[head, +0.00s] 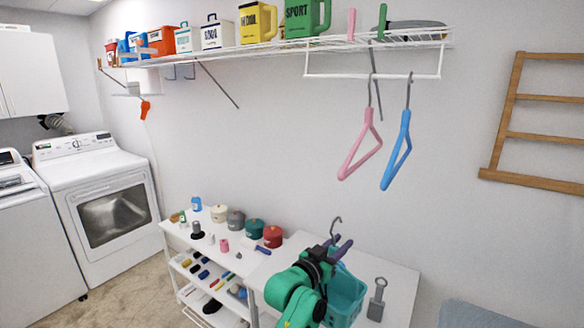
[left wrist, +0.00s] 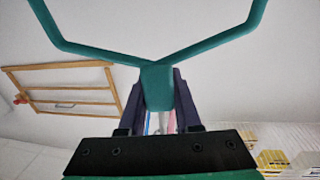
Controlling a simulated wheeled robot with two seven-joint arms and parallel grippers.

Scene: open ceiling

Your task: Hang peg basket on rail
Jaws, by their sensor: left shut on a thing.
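The teal peg basket (head: 347,296) is at the lower middle of the head view, in front of the white table top, with its dark hook (head: 336,222) pointing up. My left gripper (head: 340,250) is shut on the basket's hanger just below the hook. In the left wrist view, the teal hanger (left wrist: 157,88) sits between both dark fingers, with its arms spreading to either side. My arm hides part of the basket. The white rail (head: 420,77) hangs under the wire shelf, above and to the right of the basket. My right gripper is not in view.
A pink hanger (head: 361,145) and a blue hanger (head: 397,150) hang from the rail. The wire shelf (head: 275,47) holds several jugs and boxes. A grey tool (head: 377,298) lies on the table (head: 402,285). A wooden rack (head: 500,130) is on the right wall.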

